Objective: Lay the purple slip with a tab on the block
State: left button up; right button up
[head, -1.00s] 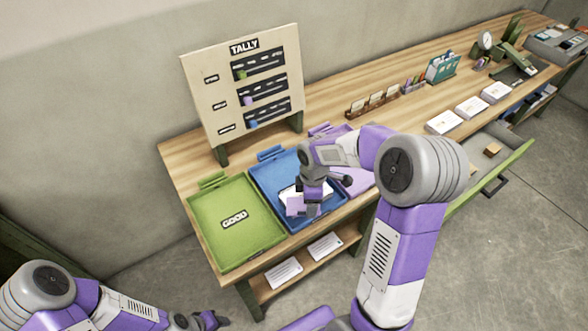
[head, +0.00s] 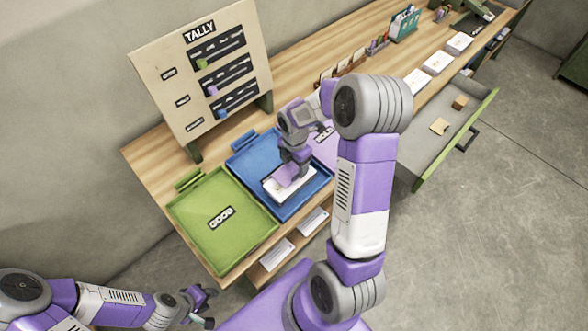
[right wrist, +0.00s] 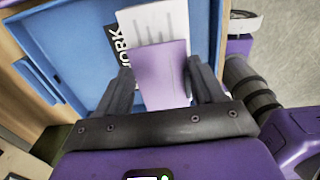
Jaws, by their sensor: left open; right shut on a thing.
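A purple slip (head: 284,177) is in my right gripper (head: 291,166), over the blue tray (head: 322,188). In the right wrist view the slip (right wrist: 160,72) lies between the two fingers and partly covers a white sheet or stack with printed lines (right wrist: 155,22). That white stack (head: 290,192) also shows in the head view; I cannot tell whether the slip touches it. A small brown block (head: 459,102) sits in the open drawer. I cannot make out a tab on the slip. My left gripper (head: 208,300) is open and empty, low in front of the table.
The green GOOD tray (head: 190,220) is empty, left of the blue one. A purple tray (head: 324,146) is partly hidden behind my right arm. The tally board (head: 165,80) stands behind. The open drawer (head: 420,160) juts out at right, with a tan piece (head: 439,126) inside.

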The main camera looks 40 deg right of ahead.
aim_at(295, 168)
notch_tip(295, 168, down, 3)
jog(key=shift+r, duration=0.15)
jog(key=shift+f+b, duration=0.3)
jog(key=shift+f, duration=0.15)
jog(key=o, duration=1)
